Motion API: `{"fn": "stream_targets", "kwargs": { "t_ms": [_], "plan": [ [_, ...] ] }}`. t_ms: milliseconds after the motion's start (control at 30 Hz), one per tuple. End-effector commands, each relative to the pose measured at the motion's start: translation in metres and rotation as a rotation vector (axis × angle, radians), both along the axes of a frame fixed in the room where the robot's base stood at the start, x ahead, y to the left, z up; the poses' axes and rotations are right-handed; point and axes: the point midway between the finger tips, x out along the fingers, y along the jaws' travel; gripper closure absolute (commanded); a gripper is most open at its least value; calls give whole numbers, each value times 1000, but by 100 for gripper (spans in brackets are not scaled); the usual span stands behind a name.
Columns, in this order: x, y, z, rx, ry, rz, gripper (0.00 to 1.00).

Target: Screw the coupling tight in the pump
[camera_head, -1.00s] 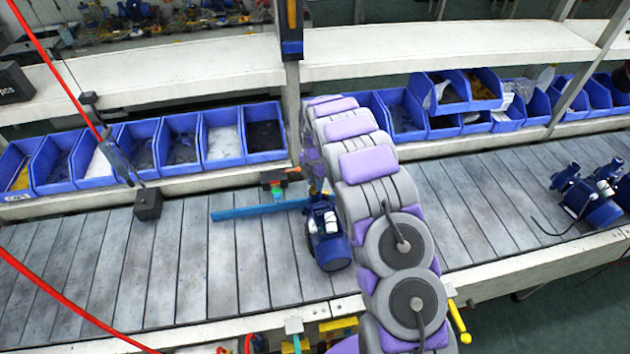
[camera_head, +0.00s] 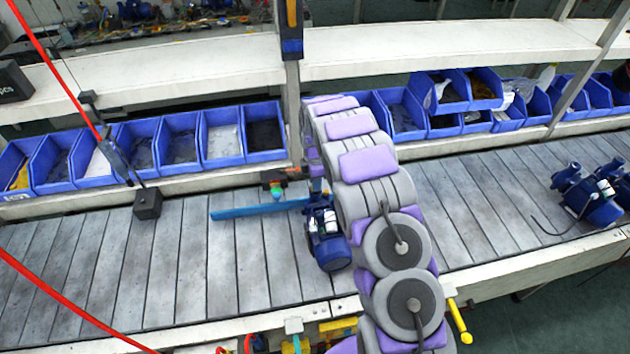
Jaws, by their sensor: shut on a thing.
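The blue pump (camera_head: 328,238) stands on the slatted conveyor beside my arm, its right side partly hidden by the arm. My arm arches over from the lower right, and its purple end (camera_head: 312,160) comes down just above and behind the pump. My gripper (camera_head: 317,187) is low at the pump's top, mostly hidden, and shut on a small part there. That part looks like the coupling, but its shape and seating cannot be made out. A long blue bar (camera_head: 255,209) reaches left from the pump's top.
A black block (camera_head: 147,204) hangs at left. Blue bins (camera_head: 221,144) line the back. Another pump (camera_head: 590,197) stands at right. The left conveyor is clear; red hoses cross the left side.

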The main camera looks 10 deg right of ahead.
Motion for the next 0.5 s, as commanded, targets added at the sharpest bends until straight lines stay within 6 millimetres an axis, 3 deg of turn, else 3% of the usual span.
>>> {"fn": "stream_targets", "kwargs": {
  "t_ms": [233, 500],
  "plan": [
    [-1, 0, -1, 0, 3, -17, 100],
    [-1, 0, -1, 0, 3, -261, 100]
  ]
}}
